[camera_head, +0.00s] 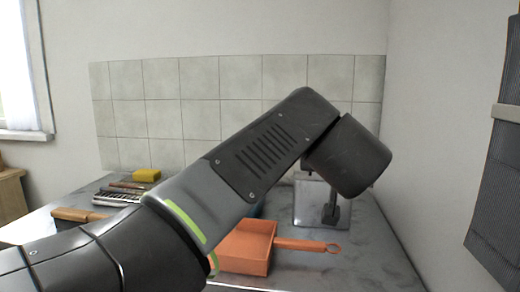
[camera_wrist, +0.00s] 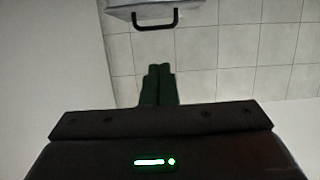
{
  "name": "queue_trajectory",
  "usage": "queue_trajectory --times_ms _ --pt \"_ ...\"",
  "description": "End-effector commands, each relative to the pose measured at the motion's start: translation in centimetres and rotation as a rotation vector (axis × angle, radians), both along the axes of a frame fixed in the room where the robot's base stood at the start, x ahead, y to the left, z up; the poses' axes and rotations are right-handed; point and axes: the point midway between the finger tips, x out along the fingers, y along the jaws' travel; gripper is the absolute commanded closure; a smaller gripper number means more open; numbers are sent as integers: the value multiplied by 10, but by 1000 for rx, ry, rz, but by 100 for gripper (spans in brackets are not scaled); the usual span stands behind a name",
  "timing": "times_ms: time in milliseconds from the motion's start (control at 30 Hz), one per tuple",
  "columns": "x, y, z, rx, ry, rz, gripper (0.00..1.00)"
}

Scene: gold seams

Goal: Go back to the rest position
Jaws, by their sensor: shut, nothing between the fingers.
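My arm crosses the head view from lower left to upper centre and bends down at the right. My gripper (camera_wrist: 157,72) shows in the wrist view as two dark green fingers side by side, touching, with nothing between them. Tiled wall lies behind the fingers.
An orange dustpan-like tray (camera_head: 245,248) with a handle lies on the grey counter (camera_head: 365,255). A pale metallic box (camera_head: 308,208) stands behind it. A yellow sponge (camera_head: 146,175) and a brush (camera_head: 80,215) lie at left. A black handle (camera_wrist: 155,26) is on a pale panel.

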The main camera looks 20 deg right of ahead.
Motion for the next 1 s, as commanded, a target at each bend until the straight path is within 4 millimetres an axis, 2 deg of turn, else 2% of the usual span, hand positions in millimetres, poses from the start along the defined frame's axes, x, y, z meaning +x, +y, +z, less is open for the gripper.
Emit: queue_trajectory --times_ms 200,567,767,1000 --pt "-10 6 0 0 1 0 100" --pt "-9 5 0 1 1 1 100" --pt "8 -3 -2 1 2 4 100" --pt "45 -24 -5 2 3 4 100"
